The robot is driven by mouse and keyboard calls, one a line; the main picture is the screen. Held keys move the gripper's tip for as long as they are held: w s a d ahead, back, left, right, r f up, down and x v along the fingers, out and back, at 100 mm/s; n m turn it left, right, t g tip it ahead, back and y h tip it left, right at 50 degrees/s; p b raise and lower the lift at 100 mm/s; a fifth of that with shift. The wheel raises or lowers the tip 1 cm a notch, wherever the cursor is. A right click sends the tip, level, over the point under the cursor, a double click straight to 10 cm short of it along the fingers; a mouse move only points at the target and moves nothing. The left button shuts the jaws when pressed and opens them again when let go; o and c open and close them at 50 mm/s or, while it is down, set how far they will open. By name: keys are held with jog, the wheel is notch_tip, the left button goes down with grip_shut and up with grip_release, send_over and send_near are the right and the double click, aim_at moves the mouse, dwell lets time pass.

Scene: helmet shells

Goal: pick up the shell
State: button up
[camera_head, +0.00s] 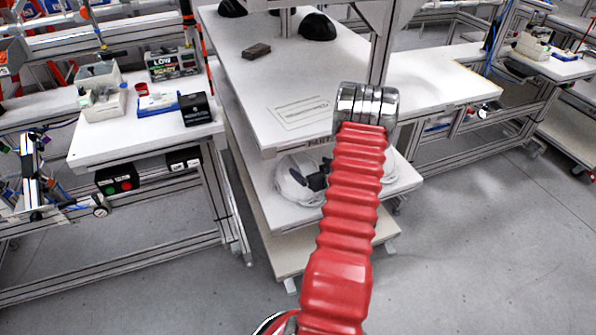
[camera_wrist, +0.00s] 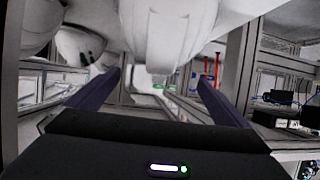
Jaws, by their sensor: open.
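White helmet shells lie on the cart's middle shelf. One shell (camera_head: 293,183) shows left of my red arm in the head view, and part of another pale shape shows right of it. In the wrist view, a large white shell (camera_wrist: 170,35) fills the top centre, just beyond and above my finger gap. Another white shell (camera_wrist: 78,46) is at upper left. My gripper (camera_wrist: 158,88) is open, its two dark fingers apart with nothing held between them. In the head view, my dark gripper (camera_head: 318,178) is beside the shell, partly hidden by my arm.
The cart's top shelf (camera_head: 262,100) is above the shells and holds black domes (camera_head: 318,27) and a small dark block (camera_head: 256,51). A metal upright (camera_head: 381,45) stands at its right edge. A workbench (camera_head: 90,150) stands left.

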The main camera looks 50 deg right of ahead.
aim_at(304, 163)
jog(key=shift+w, duration=0.15)
jog(key=x, duration=0.8)
jog(key=shift+f, duration=0.1)
jog(key=shift+w+d, duration=0.1)
jog(key=shift+w, duration=0.1)
jog(key=shift+x, duration=2.55)
jog(key=shift+c, duration=0.6)
